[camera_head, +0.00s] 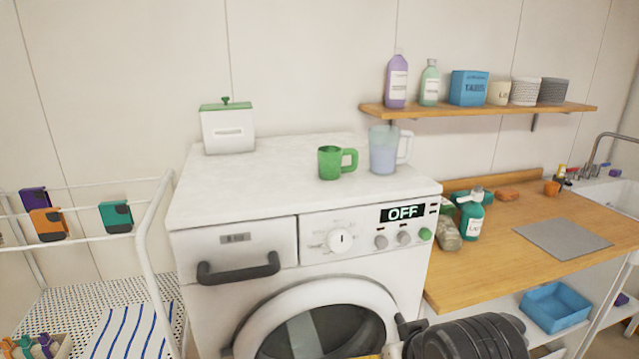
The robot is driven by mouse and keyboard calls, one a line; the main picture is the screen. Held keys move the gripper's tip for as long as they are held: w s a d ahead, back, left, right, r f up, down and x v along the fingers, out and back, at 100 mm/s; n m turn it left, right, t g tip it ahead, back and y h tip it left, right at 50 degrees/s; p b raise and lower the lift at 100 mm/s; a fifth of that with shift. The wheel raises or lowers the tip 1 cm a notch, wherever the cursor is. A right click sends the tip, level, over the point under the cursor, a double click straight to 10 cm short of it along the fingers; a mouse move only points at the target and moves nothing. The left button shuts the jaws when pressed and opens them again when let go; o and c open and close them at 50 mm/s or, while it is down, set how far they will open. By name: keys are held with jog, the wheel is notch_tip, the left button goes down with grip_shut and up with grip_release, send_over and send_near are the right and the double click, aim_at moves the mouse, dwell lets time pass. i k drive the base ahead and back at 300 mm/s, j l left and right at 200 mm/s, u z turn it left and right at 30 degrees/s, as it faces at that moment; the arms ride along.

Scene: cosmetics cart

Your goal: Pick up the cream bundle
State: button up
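A beige-grey rolled bundle (447,231) sits at the left end of the wooden counter, close to the washing machine's right side. A black ribbed part of my arm (470,338) shows at the bottom edge, below and apart from the bundle. The fingertips cannot be made out, so I cannot tell how my gripper stands.
The washing machine (208,244) carries a green mug, a pale blue pitcher and a lidded box. The wooden counter (480,270) is clear at its front left; a grey mat (562,238) lies farther right. A shelf (470,110) hangs above. A white cart (152,262) stands left.

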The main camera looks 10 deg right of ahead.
aim_at(449, 238)
jog(key=l+z, duration=0.1)
jog(key=l, duration=0.4)
jog(key=i+l, duration=0.1)
jog(key=l, duration=0.35)
jog(key=i+l+z, duration=0.15)
jog(key=l, duration=0.85)
jog(key=i+l+z, duration=0.15)
jog(key=l, duration=0.3)
